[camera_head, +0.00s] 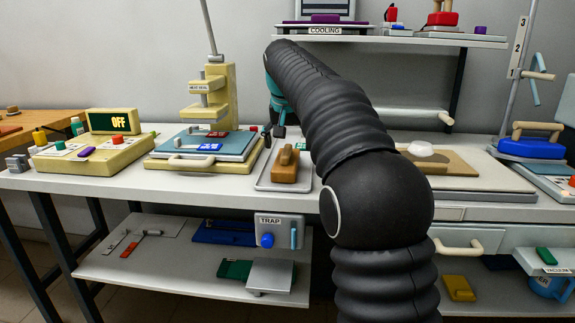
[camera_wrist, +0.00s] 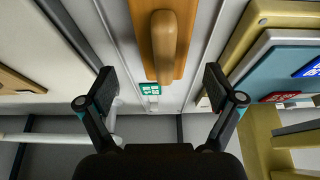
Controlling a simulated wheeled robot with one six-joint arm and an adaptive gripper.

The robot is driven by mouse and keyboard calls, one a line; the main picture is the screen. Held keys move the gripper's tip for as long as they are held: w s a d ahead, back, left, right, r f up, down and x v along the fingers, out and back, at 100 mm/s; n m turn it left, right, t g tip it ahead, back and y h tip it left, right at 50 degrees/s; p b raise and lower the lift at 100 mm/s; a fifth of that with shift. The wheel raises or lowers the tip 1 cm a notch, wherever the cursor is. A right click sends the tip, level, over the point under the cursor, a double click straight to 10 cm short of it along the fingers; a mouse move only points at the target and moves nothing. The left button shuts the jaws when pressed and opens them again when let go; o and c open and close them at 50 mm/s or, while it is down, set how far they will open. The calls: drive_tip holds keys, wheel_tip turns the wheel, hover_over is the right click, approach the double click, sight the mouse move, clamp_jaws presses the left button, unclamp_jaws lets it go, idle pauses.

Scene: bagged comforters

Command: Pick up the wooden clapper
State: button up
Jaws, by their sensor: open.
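The wooden clapper (camera_head: 285,166) is a brown block with a rounded handle on top. It lies on a grey tray (camera_head: 263,184) on the table, left of my arm. In the wrist view the clapper (camera_wrist: 163,45) is at the top centre, its handle pointing toward me. My gripper (camera_wrist: 160,85) is open and empty, its two fingers apart on either side of the line of the handle. In the head view my gripper (camera_head: 274,128) is above and behind the clapper, partly hidden by my arm. The clapper is apart from the fingers.
A heat-seal press (camera_head: 205,155) with a blue plate stands close left of the tray. A control box reading OFF (camera_head: 95,152) is further left. A brown board with a white round item (camera_head: 430,158) lies to the right. A shelf (camera_head: 390,38) hangs above.

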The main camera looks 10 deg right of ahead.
sight(286, 149)
drive_tip(key=x, duration=0.5)
drive_tip(key=shift+s+a+f+b, duration=0.1)
drive_tip(key=shift+a+b, duration=0.2)
drive_tip(key=shift+b, duration=0.1)
drive_tip(key=shift+c, duration=0.3)
drive_tip(key=c, duration=1.5)
drive_tip(key=shift+c, duration=0.2)
